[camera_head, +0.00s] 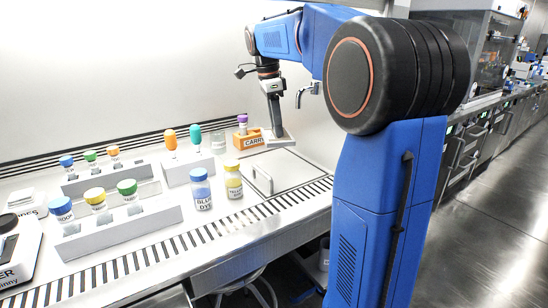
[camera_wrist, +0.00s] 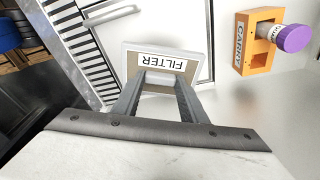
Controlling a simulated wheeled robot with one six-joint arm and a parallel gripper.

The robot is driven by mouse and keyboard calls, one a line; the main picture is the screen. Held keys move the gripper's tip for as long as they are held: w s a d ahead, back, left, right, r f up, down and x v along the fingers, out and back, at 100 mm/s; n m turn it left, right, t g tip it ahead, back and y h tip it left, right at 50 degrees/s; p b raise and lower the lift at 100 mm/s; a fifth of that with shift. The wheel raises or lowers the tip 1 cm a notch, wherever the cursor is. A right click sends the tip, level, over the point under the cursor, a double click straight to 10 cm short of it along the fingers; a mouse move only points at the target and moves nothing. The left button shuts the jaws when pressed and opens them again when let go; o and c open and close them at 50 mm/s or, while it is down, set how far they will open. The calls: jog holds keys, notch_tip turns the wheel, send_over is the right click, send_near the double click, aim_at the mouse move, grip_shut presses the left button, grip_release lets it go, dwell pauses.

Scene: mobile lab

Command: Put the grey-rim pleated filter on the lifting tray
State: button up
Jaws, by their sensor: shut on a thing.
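My gripper (camera_wrist: 160,85) is shut on the pleated filter (camera_wrist: 185,64), a flat square with a pale grey rim and a "FILTER" label. In the head view the filter (camera_head: 280,142) hangs below my gripper (camera_head: 273,120), above the back of the work surface. A flat pale square panel with a handle (camera_head: 292,168), which looks like the lifting tray, lies on the bench in front of and below the filter. In the wrist view part of this panel (camera_wrist: 192,18) shows beyond the filter, which hides some of it.
An orange "CARRY" holder (camera_wrist: 243,60) with a purple-capped vial (camera_wrist: 292,38) stands close beside the filter. Blue-dye (camera_head: 201,190) and yellow-capped (camera_head: 233,182) bottles stand left of the panel. Racks with several capped jars (camera_head: 115,228) fill the left. A slotted grille (camera_head: 150,255) runs along the front edge.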

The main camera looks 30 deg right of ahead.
jog(key=shift+f, duration=4.8)
jog(key=shift+f, duration=0.1)
jog(key=o, duration=1.1)
jog(key=shift+w+a+r, duration=0.1)
jog(key=shift+a+r, duration=0.1)
jog(key=shift+r, duration=1.05)
jog(key=shift+w+a+r, duration=0.1)
jog(key=shift+a+r, duration=0.05)
jog(key=shift+r, duration=1.15)
jog(key=shift+w+a+r, duration=0.1)
jog(key=shift+a+r, duration=0.1)
jog(key=shift+r, duration=1.05)
jog(key=shift+s, duration=0.15)
